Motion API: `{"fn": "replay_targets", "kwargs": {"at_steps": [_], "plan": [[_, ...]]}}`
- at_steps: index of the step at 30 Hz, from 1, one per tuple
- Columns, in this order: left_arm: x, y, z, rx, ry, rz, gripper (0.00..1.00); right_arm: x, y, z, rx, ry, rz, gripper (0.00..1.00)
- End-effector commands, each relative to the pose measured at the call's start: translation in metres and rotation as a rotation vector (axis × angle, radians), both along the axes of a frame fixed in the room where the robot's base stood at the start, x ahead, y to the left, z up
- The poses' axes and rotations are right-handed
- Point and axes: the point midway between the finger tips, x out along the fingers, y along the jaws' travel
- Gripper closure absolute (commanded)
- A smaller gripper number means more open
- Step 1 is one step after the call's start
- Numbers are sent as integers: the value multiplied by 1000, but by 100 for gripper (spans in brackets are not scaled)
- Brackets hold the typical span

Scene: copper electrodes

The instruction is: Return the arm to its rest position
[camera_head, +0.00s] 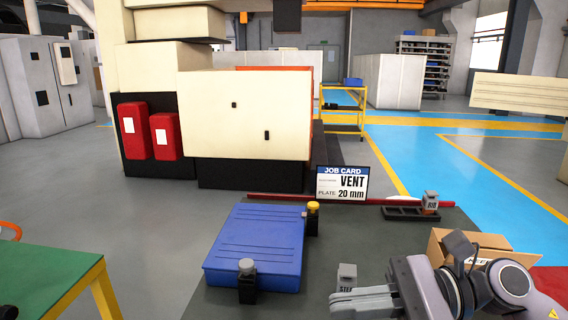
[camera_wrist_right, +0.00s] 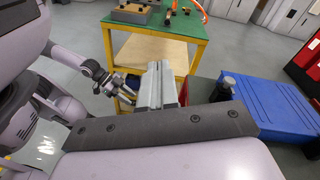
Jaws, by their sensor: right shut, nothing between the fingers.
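My right arm comes in at the lower right of the head view, with its gripper (camera_head: 345,302) low over the front of the dark grey worktop (camera_head: 190,305). The gripper's fingers (camera_wrist_right: 157,85) are together and empty in the right wrist view. A small grey-topped block (camera_head: 347,276) with partly hidden lettering stands just behind the gripper. My left gripper (camera_wrist_right: 119,90) shows small beside my body in the right wrist view, too small to read its jaws.
A blue ribbed block (camera_head: 255,245) lies on the worktop, with a yellow-topped holder (camera_head: 312,216) and grey-topped holder (camera_head: 247,280) at its edges. A job card (camera_head: 342,183) reads VENT, PLATE 20 mm. A RIB block (camera_head: 430,201), cardboard box (camera_head: 440,248) and green table (camera_head: 45,278) stand around.

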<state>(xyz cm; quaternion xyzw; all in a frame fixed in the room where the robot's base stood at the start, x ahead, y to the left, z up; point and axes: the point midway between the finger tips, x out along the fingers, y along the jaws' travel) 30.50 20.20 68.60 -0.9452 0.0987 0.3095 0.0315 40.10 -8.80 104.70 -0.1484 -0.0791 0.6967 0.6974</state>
Motion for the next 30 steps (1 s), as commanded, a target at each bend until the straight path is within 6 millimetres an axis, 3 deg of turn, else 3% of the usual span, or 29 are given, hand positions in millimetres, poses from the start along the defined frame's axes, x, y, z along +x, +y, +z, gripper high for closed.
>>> {"fn": "replay_targets", "kwargs": {"at_steps": [3,6,11,17,20,23,24,27,30], "plan": [[-1,0,5,1,3,0,57,6,8,4,266,370,-86,100],[-2,0,7,1,4,1,57,18,3,0,480,689,-158,100],[-2,0,12,1,4,1,57,40,-20,-31,828,1214,-275,100],[-2,0,18,1,4,2,57,46,-62,-116,1298,1860,-424,100],[-2,0,21,1,4,2,57,31,-83,-173,1564,2164,-503,100],[-2,0,23,1,4,2,57,0,-98,-231,1850,2426,-579,100],[-2,0,24,1,4,2,57,-14,-103,-252,-1839,-2351,570,100],[-3,0,26,2,4,2,57,-51,-111,-294,-1727,-2073,519,100],[-3,1,27,2,4,2,57,-80,-113,-319,-1657,-1892,487,100]]}}
